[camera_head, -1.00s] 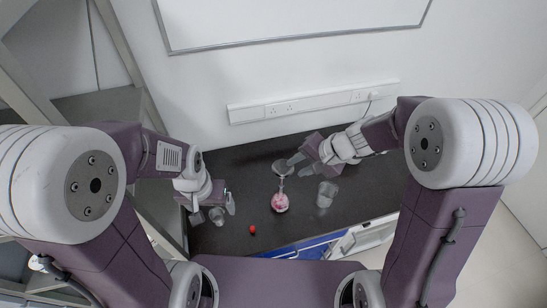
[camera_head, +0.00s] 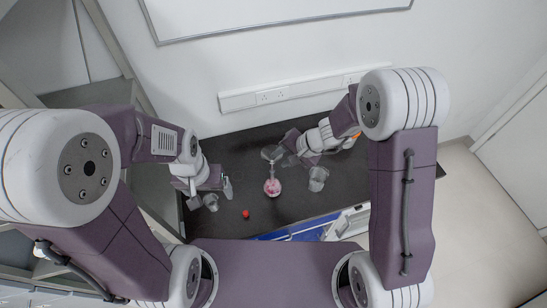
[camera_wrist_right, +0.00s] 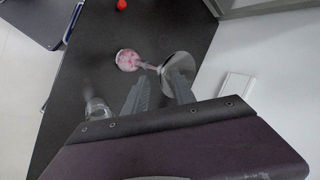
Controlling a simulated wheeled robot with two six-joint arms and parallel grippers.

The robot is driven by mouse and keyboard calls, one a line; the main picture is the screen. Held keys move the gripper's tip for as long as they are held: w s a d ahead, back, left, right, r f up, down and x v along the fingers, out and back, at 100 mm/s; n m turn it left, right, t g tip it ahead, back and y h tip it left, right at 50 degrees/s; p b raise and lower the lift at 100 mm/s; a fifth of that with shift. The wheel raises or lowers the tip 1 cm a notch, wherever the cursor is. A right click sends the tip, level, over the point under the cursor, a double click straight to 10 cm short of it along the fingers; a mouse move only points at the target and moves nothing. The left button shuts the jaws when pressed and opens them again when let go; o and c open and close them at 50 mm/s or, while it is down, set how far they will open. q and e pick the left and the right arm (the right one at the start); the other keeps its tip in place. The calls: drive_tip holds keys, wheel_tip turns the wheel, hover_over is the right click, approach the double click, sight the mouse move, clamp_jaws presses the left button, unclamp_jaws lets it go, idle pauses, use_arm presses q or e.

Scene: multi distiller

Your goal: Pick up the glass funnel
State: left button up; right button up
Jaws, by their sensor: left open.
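The clear glass funnel (camera_head: 271,152) has its wide mouth up and its stem running down into the neck of a round flask (camera_head: 272,187) with pink contents. The funnel also shows in the right wrist view (camera_wrist_right: 180,62), just beyond the fingers. My right gripper (camera_head: 291,159) is at the right of the funnel mouth. In the right wrist view its two fingers (camera_wrist_right: 160,77) are apart, with the right one overlapping the funnel in the picture; I cannot tell if they touch.
A larger clear beaker (camera_head: 318,178) stands right of the flask, close to my right gripper. A small red ball-like object (camera_head: 245,214) lies at the front. The black tabletop (camera_head: 290,210) is clear in front of the flask. A wall with a socket strip (camera_head: 285,94) is behind.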

drive_tip(key=shift+w+a+f, duration=0.25)
drive_tip(key=shift+a, duration=0.3)
drive_tip(key=c, duration=0.5)
drive_tip(key=shift+s+d, duration=0.15)
drive_tip(key=shift+d, duration=0.15)
clamp_jaws()
drive_tip(key=shift+a+r, duration=0.15)
drive_tip(key=shift+a, duration=0.05)
